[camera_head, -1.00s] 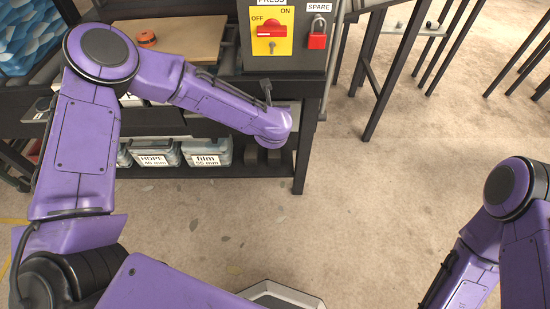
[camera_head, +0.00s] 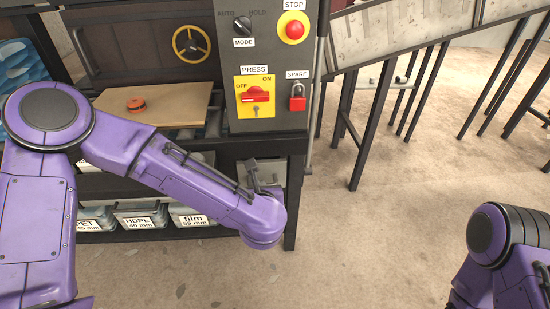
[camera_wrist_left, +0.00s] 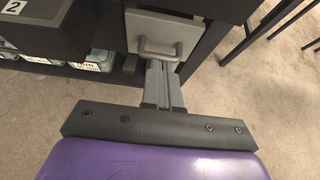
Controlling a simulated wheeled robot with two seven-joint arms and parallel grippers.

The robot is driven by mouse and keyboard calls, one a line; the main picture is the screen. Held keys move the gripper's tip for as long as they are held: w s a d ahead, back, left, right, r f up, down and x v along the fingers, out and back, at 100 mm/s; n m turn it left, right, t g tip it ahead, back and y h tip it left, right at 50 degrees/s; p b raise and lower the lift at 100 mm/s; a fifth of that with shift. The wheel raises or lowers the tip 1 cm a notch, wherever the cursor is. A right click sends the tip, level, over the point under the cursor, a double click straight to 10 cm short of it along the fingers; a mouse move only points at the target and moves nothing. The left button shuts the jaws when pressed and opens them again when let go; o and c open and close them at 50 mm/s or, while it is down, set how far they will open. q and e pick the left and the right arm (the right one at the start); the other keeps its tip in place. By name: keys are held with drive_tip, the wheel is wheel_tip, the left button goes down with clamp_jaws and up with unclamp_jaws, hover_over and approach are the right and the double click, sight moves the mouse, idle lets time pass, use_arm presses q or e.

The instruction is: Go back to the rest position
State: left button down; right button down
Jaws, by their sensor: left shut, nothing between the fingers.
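My left gripper (camera_wrist_left: 160,72) shows in the left wrist view with its two grey fingers together and nothing between them. Its fingertips point at a grey panel with a bar handle (camera_wrist_left: 160,48); I cannot tell whether they touch it, but no grip on the handle shows. In the head view my left arm bends across the left half, its wrist end low in front of the bench's right end. The fingers are hard to make out there. My right arm shows at the lower right edge of the head view, and its gripper is out of the picture.
The dark bench carries a control panel with a red stop button (camera_head: 291,29), a yellow press switch (camera_head: 255,96) and a red padlock (camera_head: 297,97). Labelled bins (camera_head: 140,216) stand below.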

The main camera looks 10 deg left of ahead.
use_arm(q)
drive_tip(key=s+a+f+m+g+h, duration=0.1)
drive_tip(key=s+a+f+m+g, duration=0.25)
drive_tip(key=s+f+m, duration=0.8)
drive_tip(key=s+a+f+m+g+h, duration=0.15)
drive_tip(key=s+a+f+m, duration=0.4)
drive_tip(key=f+m, duration=1)
drive_tip(key=s+a+m+g+y, duration=0.1)
drive_tip(key=s+a+m+g, duration=0.15)
drive_tip(key=s, duration=0.35)
drive_tip(key=s+a+m+g+y, duration=0.1)
drive_tip(key=s+a+m, duration=0.25)
drive_tip(key=s, duration=0.35)
wheel_tip(320, 180, up, 14)
drive_tip(key=p, duration=1.4)
drive_tip(key=shift+d, duration=0.3)
drive_tip(key=shift+w+f, duration=0.1)
